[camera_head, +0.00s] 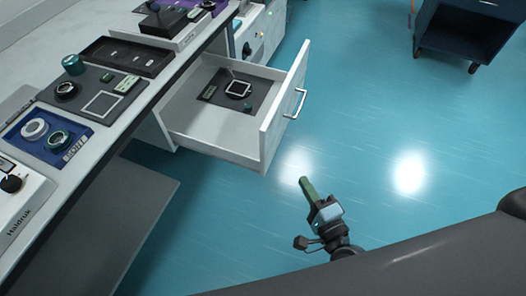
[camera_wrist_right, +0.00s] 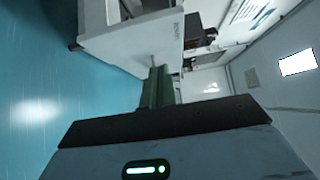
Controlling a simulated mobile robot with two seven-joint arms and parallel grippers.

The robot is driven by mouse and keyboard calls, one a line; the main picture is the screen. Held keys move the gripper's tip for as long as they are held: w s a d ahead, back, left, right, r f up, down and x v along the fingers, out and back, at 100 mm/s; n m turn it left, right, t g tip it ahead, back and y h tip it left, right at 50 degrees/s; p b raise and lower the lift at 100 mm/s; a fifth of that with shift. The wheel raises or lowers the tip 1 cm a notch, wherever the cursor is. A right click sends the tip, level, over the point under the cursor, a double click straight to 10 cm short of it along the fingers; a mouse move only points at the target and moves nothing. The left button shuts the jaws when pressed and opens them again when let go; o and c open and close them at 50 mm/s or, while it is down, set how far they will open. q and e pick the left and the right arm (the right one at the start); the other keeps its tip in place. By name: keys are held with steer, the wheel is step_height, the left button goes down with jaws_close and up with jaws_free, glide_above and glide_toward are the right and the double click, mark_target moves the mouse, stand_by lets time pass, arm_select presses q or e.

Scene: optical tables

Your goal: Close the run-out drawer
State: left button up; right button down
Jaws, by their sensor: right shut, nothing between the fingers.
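The white run-out drawer (camera_head: 225,148) is pulled out from under the bench, with its front panel and silver bar handle (camera_head: 298,104) facing right in the head view. A dark mat with a small framed square and small items lies inside it. My right gripper (camera_head: 305,182) is shut and empty, its green fingers pointing up toward the drawer front's near corner and apart from it in the head view. In the right wrist view the shut fingers (camera_wrist_right: 157,74) show in front of a white panel (camera_wrist_right: 140,42), probably the drawer front. My left gripper is out of view.
The bench top (camera_head: 133,106) left of the drawer carries trays, a blue mat (camera_head: 43,147) with round parts, and devices. A dark blue cart (camera_head: 465,35) stands at the top right. The blue floor (camera_head: 370,130) right of the drawer is clear.

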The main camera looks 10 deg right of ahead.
glide_toward(268, 140)
steer(key=w+d, duration=0.2)
steer(key=w, duration=0.1)
steer(key=shift+w+a+r+p, duration=0.15)
steer(key=shift+w+a+p, duration=0.3)
steer(key=shift+w+a, duration=0.8)
steer(key=shift+a, duration=0.35)
steer(key=shift+a, duration=0.1)
